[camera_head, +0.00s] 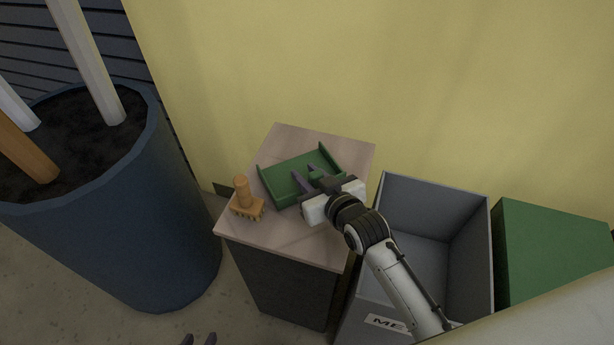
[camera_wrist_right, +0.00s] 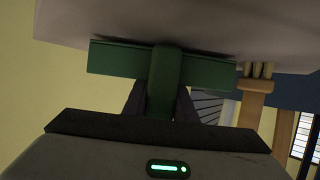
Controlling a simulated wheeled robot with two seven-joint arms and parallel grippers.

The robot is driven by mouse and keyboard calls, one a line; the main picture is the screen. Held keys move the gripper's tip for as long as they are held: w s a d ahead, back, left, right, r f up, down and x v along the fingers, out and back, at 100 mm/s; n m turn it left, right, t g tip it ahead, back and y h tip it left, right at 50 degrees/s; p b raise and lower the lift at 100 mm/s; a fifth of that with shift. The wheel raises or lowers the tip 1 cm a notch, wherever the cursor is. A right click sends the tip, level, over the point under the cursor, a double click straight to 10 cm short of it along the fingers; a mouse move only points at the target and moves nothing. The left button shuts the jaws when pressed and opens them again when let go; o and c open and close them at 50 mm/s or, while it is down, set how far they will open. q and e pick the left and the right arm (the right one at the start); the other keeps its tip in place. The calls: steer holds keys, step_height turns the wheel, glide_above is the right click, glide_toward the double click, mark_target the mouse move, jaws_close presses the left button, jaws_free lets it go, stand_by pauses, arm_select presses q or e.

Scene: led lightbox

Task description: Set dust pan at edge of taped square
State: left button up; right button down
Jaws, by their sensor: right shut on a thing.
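The green dust pan (camera_head: 283,178) lies on the top of a small cabinet (camera_head: 290,229), its open tray towards the left. My right gripper (camera_head: 309,180) is shut on its handle. In the right wrist view, the green handle (camera_wrist_right: 164,75) stands between the two dark fingers (camera_wrist_right: 161,101), and the pan body (camera_wrist_right: 115,60) lies along the cabinet top. Only the fingertips of my left gripper (camera_head: 199,339) show at the bottom edge; they are apart with nothing between them. I cannot make out a taped square on the cabinet top.
An orange hand brush (camera_head: 243,199) stands at the pan's left, close to it. A grey open bin (camera_head: 421,262) stands right of the cabinet, with a green box (camera_head: 550,250) beyond. A large blue barrel (camera_head: 110,245) is at left. A yellow wall (camera_head: 400,80) is behind.

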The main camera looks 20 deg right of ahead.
steer(key=shift+f, duration=0.2)
steer(key=shift+f, duration=0.15)
steer(key=c, duration=1.4)
jaws_free()
steer(key=shift+c, duration=0.2)
